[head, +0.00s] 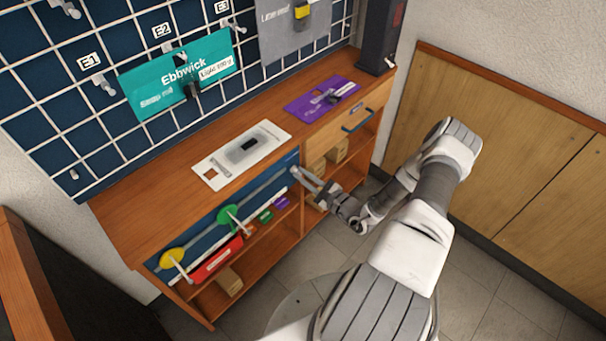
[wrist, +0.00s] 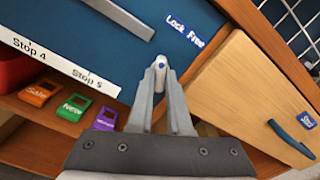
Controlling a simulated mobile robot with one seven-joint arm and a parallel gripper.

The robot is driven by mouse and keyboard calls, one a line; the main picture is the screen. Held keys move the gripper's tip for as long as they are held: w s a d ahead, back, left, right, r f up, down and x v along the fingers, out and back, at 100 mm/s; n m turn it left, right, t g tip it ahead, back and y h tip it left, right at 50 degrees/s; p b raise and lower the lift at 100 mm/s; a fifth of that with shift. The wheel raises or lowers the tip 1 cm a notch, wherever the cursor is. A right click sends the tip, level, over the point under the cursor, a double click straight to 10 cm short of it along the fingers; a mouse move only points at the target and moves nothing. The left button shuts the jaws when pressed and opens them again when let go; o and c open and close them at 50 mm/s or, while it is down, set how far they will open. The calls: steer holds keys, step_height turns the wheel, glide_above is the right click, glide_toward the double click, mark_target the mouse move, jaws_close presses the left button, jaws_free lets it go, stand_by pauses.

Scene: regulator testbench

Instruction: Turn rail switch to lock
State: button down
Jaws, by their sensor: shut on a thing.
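The rail switch (wrist: 160,62) is a small pale grey-white piece with a blue spot on the blue front panel (wrist: 130,50). My gripper (wrist: 161,78) is shut on it, with a fingertip on each side. In the head view, my gripper (head: 300,175) reaches the right end of the blue panel, where the switch is hidden.
A grey rail (wrist: 120,18) runs along the panel, with green (head: 228,218) and yellow (head: 173,258) sliders left of my gripper. A white strip (wrist: 60,66) reads "Stop 4" and "Stop 5". Coloured tags (wrist: 73,108) sit below. A drawer with a blue handle (head: 358,120) is right.

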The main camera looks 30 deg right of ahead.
steer(key=shift+n+p, duration=0.3)
steer(key=shift+n, duration=1.3)
steer(key=c, duration=0.9)
jaws_free()
steer(key=shift+o, duration=0.2)
steer(key=p+v, duration=0.1)
steer(key=v, duration=1.6)
steer(key=shift+s, duration=0.2)
steer(key=shift+d, duration=0.1)
